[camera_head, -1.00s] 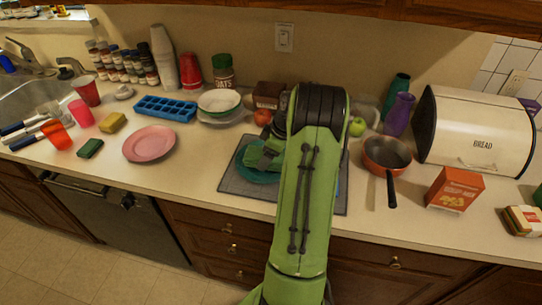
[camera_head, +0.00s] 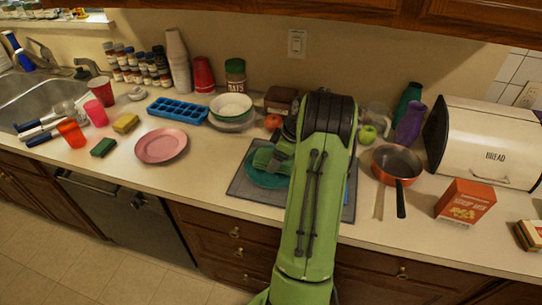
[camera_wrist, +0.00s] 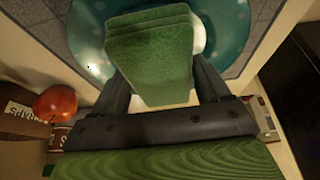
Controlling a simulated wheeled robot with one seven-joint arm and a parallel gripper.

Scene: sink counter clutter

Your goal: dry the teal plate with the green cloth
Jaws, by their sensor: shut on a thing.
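The teal plate (camera_head: 262,172) lies on the grey mat (camera_head: 240,188) on the counter, partly hidden by my arm. In the wrist view the teal plate (camera_wrist: 88,35) fills the top, with small pale spots on its surface. My gripper (camera_wrist: 155,85) is shut on the folded green cloth (camera_wrist: 150,50), which lies over the plate. I cannot tell whether the cloth presses on the plate. In the head view my gripper (camera_head: 270,158) is at the plate, and the cloth is hard to tell apart from it.
A red apple (camera_head: 272,122), a green apple (camera_head: 367,135) and a brown box (camera_head: 281,100) stand behind the mat. An orange pan (camera_head: 397,162) is to the right. A pink plate (camera_head: 161,145) and a blue ice tray (camera_head: 177,110) are to the left.

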